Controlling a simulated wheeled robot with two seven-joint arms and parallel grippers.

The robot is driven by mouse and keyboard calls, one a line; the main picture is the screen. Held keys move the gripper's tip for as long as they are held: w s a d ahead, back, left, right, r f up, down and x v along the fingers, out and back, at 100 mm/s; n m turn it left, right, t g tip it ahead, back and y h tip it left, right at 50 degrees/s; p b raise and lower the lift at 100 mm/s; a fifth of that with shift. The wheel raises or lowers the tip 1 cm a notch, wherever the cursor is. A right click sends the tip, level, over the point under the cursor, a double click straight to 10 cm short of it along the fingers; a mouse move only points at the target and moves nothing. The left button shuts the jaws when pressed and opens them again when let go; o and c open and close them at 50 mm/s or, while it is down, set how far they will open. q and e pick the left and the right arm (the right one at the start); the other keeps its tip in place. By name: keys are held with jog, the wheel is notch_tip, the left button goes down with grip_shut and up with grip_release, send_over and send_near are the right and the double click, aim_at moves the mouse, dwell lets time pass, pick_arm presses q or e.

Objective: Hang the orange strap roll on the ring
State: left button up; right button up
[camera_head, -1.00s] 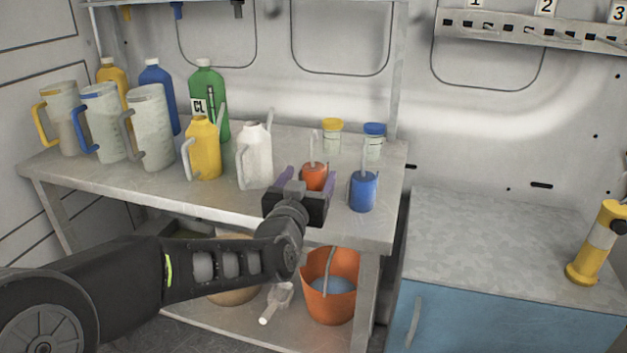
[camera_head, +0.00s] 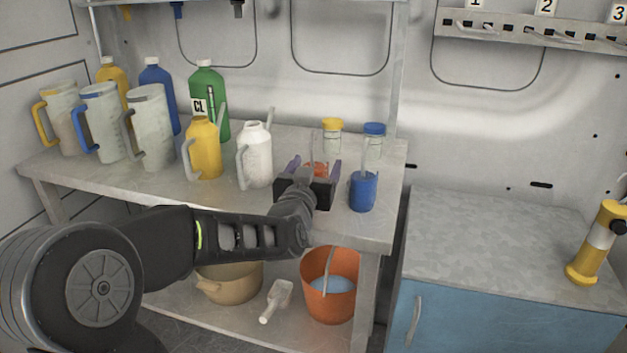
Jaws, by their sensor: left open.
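The orange strap roll (camera_head: 316,168) stands on the bench near its front right, with a pale strap end rising from it. Its lower part is hidden behind my left gripper (camera_head: 314,172). That gripper is open, with its two purple fingers to the left and right of the roll's visible top. I cannot tell whether they touch it. A numbered rail (camera_head: 535,32) with several metal hooks or rings is on the wall at upper right; which one is the ring is not clear. My right gripper is not in view.
A blue roll (camera_head: 363,191) stands close to the right of my left gripper. A white jug (camera_head: 255,157) and a yellow jug (camera_head: 204,150) stand to its left. Two lidded jars (camera_head: 373,143) are behind. The grey cabinet top (camera_head: 490,240) is mostly clear; a yellow cylinder (camera_head: 595,245) stands at its right.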

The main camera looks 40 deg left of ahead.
pick_arm(q)
grip_shut()
dwell(0.8)
